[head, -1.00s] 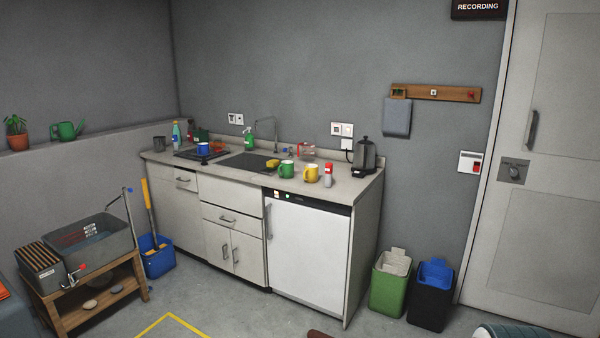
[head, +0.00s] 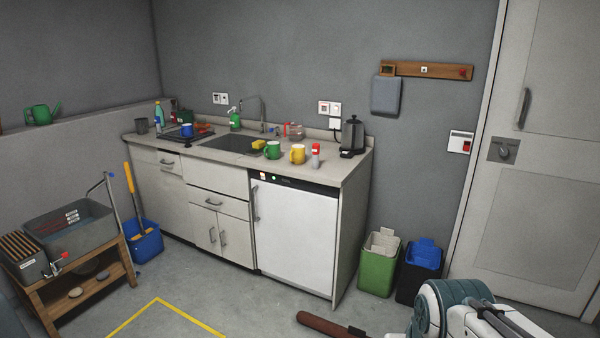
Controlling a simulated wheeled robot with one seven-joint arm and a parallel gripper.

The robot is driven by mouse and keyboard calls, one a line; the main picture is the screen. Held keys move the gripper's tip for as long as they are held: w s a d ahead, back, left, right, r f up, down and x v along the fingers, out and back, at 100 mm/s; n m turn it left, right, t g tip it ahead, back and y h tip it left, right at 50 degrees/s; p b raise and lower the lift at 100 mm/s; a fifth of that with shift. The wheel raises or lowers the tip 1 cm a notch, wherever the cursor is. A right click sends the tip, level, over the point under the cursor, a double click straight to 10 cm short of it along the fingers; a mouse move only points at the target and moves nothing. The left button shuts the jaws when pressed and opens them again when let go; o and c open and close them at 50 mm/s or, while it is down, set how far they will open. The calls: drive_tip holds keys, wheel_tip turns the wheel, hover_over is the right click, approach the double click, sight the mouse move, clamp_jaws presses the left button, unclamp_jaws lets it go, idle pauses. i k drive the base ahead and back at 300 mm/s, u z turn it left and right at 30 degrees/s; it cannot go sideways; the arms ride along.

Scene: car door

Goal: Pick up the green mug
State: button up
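The green mug (head: 273,150) stands upright on the kitchen counter (head: 334,168), near its front edge and just right of the sink. Part of my arm shows at the lower right of the head view, far from the counter. My gripper is not in the frame.
A white-fronted fridge (head: 294,235) sits under the counter below the mugs. A red-and-white bottle (head: 316,155) and a kettle (head: 352,134) stand to the right. Green (head: 377,268) and black (head: 418,276) bins stand right of the cabinets.

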sight(272, 148)
drive_tip(key=u, duration=0.75)
drive_tip(key=i, duration=1.65)
drive_tip(key=u, duration=0.55)
drive_tip(key=i, duration=1.7)
drive_tip(key=z, duration=0.95)
drive_tip(key=i, duration=1.25)
drive_tip(key=z, duration=0.65)
